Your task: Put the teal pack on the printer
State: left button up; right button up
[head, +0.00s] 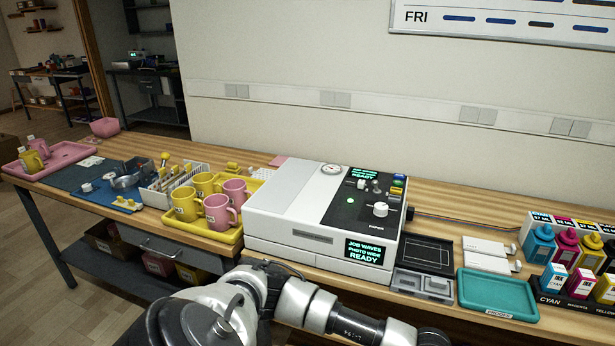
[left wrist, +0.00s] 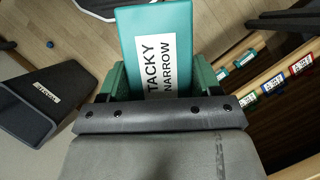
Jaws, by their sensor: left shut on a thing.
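The teal pack (left wrist: 152,20) carries a white label reading "TACKY NARROW" and fills the middle of the left wrist view. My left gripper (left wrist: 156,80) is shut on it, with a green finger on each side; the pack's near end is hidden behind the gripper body. The printer (head: 290,205) is a white boxy machine on the bench in the head view, with a gauge, knobs and screens reading "READY". My left arm crosses the bottom of the head view in front of the bench; its gripper and the pack are outside that view. My right gripper is in neither view.
A yellow tray (head: 205,233) of yellow and pink mugs stands left of the printer. Right of it are a dark grey tray (head: 408,283), a teal tray (head: 497,295) and ink bottles (head: 567,248). The wrist view shows a dark bin (left wrist: 35,120) and floor below the pack.

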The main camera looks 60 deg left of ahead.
aim_at(279, 191)
jog(key=k+j+z, duration=0.25)
jog(key=j+z, duration=0.25)
jog(key=j, duration=0.25)
jog(key=k+j+z, duration=0.3)
